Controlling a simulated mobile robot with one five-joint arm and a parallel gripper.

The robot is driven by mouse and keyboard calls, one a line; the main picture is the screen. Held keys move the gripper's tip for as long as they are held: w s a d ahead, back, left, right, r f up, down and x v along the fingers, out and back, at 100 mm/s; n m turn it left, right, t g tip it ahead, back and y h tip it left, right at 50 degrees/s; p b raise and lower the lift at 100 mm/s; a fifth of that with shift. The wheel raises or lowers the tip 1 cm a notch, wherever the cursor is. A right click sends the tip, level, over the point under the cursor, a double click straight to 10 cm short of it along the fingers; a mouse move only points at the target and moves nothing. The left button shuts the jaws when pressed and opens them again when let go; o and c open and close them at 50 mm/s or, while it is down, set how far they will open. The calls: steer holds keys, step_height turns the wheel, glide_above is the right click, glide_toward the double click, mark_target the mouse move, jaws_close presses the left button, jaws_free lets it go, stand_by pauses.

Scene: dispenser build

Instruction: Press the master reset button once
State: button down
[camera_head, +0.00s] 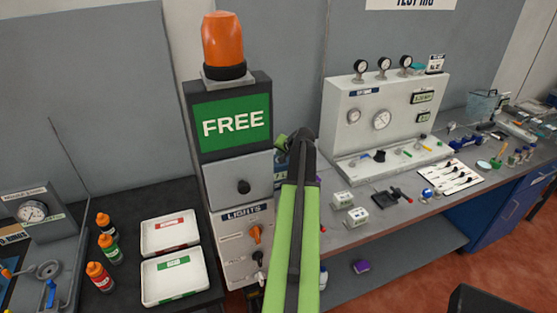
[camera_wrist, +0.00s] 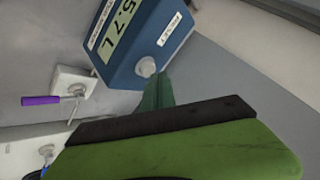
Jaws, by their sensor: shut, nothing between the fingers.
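In the wrist view, a blue box (camera_wrist: 140,35) has a display reading 5.7 L. A pale round button (camera_wrist: 146,67) is on its lower corner, near a small white label that is hard to read but looks like "PRESET". My gripper (camera_wrist: 158,92) is shut and empty. Its green fingertips are just below and right of the button in the picture; I cannot tell whether they touch it. In the head view, my arm covers the area right of the grey tower, and the gripper is mostly hidden behind it. I see no readable "master reset" label.
The grey tower (camera_head: 229,168) carries an orange lamp (camera_head: 223,40), a green FREE screen (camera_head: 231,121) and a LIGHTS panel. A gauge panel (camera_head: 385,117) stands on the bench to the right. Two white trays and several bottles are at left. A purple-handled valve (camera_wrist: 42,100) is near the box.

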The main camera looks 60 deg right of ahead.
steer(key=shift+f+b, duration=0.45)
steer(key=shift+b, duration=0.05)
stand_by(0.3)
steer(key=shift+r, duration=0.1)
steer(key=shift+r+p, duration=0.75)
steer(key=shift+p, duration=0.15)
steer(key=shift+r, duration=0.1)
step_height(320, 180, up, 5)
steer(key=p, duration=0.5)
stand_by(0.6)
